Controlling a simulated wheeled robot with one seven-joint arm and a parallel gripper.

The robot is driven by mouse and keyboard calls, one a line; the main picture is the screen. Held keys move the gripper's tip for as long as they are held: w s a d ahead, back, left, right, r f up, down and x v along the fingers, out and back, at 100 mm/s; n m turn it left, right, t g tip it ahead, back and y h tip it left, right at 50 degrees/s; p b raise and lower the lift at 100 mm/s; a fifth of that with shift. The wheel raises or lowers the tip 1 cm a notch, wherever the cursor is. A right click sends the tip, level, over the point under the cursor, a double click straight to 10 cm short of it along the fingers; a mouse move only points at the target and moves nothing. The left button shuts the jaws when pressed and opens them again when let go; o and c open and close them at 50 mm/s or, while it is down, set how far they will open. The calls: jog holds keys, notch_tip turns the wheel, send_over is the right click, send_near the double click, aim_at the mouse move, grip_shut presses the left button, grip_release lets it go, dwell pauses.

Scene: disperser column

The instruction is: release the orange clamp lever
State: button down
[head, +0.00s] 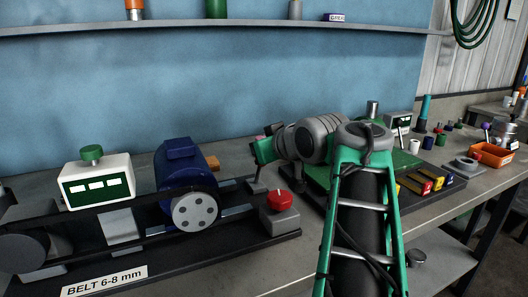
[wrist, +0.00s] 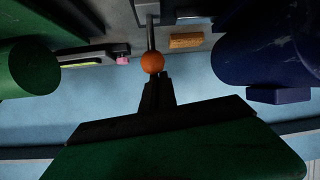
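The clamp lever shows in the wrist view as a grey rod with an orange ball knob (wrist: 152,62) at its end. My gripper (wrist: 158,78) has its two dark fingers close together, with no clear gap between them. Their tips are right at the knob in the picture. The knob is wider than the finger pair and is not between them; whether they touch it I cannot tell. In the head view my gripper (head: 257,172) is right of the blue motor (head: 178,165), pointing down. I cannot make out the orange knob there.
The blue motor also shows close by in the wrist view (wrist: 262,50), with a tan block (wrist: 186,41) near the lever. A red mushroom button (head: 280,199) on a grey box stands in front of my gripper. A white-green box (head: 95,182) stands at the left.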

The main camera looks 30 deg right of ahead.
jog(key=shift+f, duration=0.3)
notch_tip(320, 180, up, 4)
jog(key=w+p, duration=0.3)
jog(key=v, duration=0.9)
jog(key=shift+s+p, duration=0.3)
jog(key=shift+p, duration=0.15)
jog(key=shift+r, duration=0.15)
